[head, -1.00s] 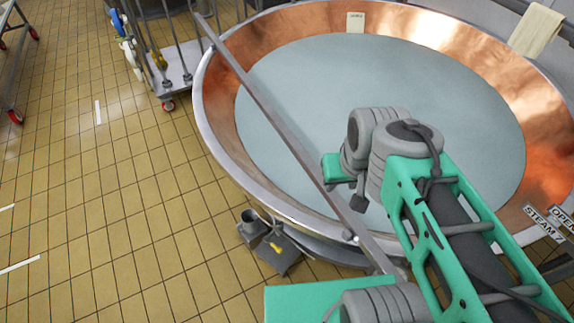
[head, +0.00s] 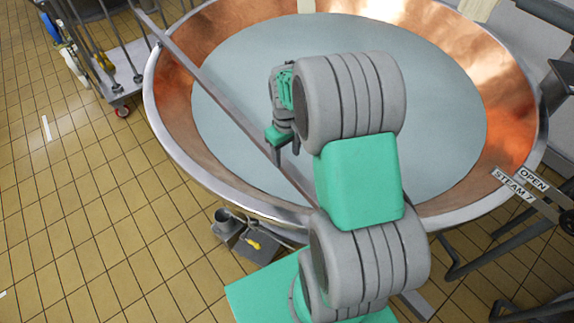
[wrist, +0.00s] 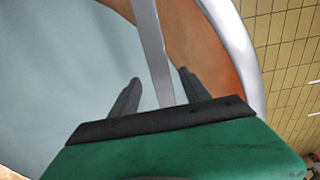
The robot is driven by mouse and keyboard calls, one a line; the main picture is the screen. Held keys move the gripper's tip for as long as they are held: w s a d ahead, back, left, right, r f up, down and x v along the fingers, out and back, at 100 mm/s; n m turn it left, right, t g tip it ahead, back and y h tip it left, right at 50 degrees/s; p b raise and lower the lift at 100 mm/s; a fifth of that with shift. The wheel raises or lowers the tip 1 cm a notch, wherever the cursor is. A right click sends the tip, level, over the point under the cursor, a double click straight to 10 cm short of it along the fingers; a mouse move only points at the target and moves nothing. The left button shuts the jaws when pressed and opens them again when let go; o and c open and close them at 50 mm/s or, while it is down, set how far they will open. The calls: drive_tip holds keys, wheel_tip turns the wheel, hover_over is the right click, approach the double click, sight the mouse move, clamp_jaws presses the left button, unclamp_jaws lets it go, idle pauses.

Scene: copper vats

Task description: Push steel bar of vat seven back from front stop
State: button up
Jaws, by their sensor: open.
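The steel bar (head: 219,95) lies slantwise across the left side of the round copper vat (head: 170,90), over the pale liquid (head: 400,100). Its near part is hidden behind my arm. My gripper (head: 284,153) is over the near left part of the vat, at the bar, fingers pointing down. In the wrist view, my open gripper (wrist: 159,76) has one finger on each side of the bar (wrist: 150,40). I cannot tell whether either finger touches it. The front stop is not visible; my arm covers the bar's near end.
A wheeled trolley (head: 122,72) with upright rods stands beyond the vat's left rim. A small grey fitting (head: 240,238) with a yellow part sits below the near rim. Signs reading "STEAM 7" (head: 514,186) and "OPEN" are at right.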

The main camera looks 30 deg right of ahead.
sight(287, 165)
wheel_tip(287, 165, down, 6)
drive_tip(key=shift+r, duration=0.1)
drive_tip(key=shift+c, duration=0.5)
clamp_jaws()
drive_tip(key=shift+d, duration=0.1)
idle(0.9)
